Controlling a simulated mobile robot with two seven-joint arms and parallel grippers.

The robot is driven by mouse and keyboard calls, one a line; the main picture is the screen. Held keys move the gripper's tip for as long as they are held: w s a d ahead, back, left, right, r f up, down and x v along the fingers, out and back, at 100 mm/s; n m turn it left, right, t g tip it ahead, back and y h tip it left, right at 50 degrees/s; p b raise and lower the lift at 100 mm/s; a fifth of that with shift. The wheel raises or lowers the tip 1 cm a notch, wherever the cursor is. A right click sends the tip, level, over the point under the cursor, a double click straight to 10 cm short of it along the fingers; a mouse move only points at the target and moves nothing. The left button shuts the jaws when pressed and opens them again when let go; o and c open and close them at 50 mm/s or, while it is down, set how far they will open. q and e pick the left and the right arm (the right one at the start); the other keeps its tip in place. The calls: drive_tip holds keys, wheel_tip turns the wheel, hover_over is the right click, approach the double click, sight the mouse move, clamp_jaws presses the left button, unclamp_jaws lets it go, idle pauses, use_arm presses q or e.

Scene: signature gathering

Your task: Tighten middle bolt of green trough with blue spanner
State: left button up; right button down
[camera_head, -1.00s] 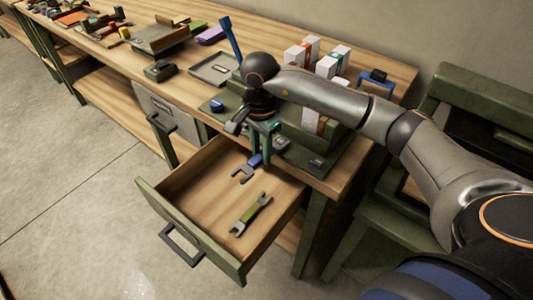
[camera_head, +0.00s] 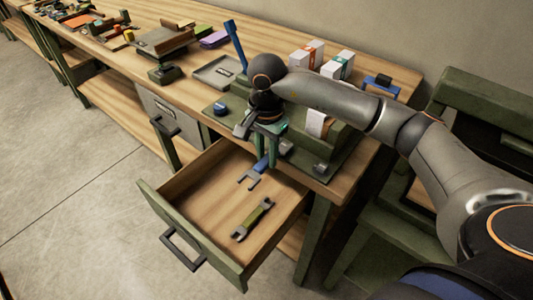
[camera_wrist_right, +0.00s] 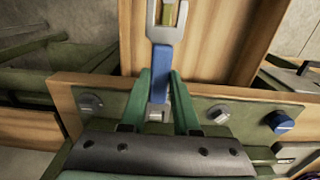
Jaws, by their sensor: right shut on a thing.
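My right gripper (camera_head: 266,148) has green fingers shut on the blue spanner (camera_head: 249,179), at the front edge of the green trough (camera_head: 339,142). The spanner also shows in the right wrist view (camera_wrist_right: 163,62). Its grey open-ended head points out over the open drawer, and its other end lies between my fingers, partly hidden. The trough's front strip carries a grey bolt (camera_wrist_right: 88,103), another grey bolt (camera_wrist_right: 219,113) and a blue-topped one (camera_wrist_right: 281,122). The spot between the two grey bolts is covered by my gripper and spanner. My left gripper is not in view.
White boxes (camera_head: 338,64) stand behind the trough. A grey tray (camera_head: 217,71) lies to its left on the workbench. A green cabinet stands at the right.

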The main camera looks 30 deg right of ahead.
drive_tip(key=shift+r+p, duration=1.15)
drive_tip(key=shift+r, duration=1)
